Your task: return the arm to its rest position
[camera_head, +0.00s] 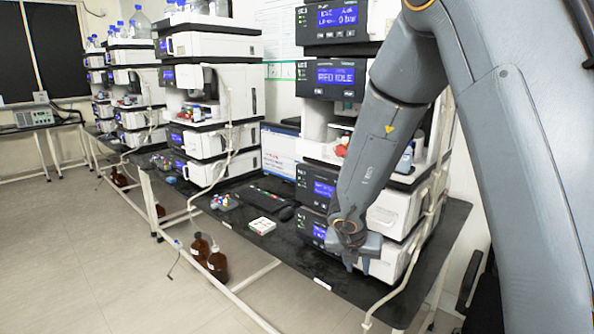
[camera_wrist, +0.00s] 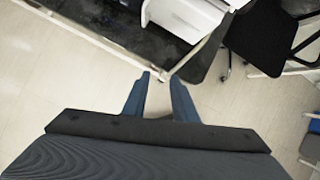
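My gripper (camera_head: 358,262) hangs at the lower end of my arm in the head view, in front of the right-hand instrument stack and over the front part of the black bench. My arm reaches down from the upper right of the head view, bent at the elbow.
The black bench (camera_head: 335,275) carries several instrument stacks (camera_head: 212,90) along the wall. A small white box (camera_head: 262,226) lies on it. Brown bottles (camera_head: 217,262) stand on the floor below. A black chair (camera_wrist: 265,35) stands beyond the bench end. Open floor lies left.

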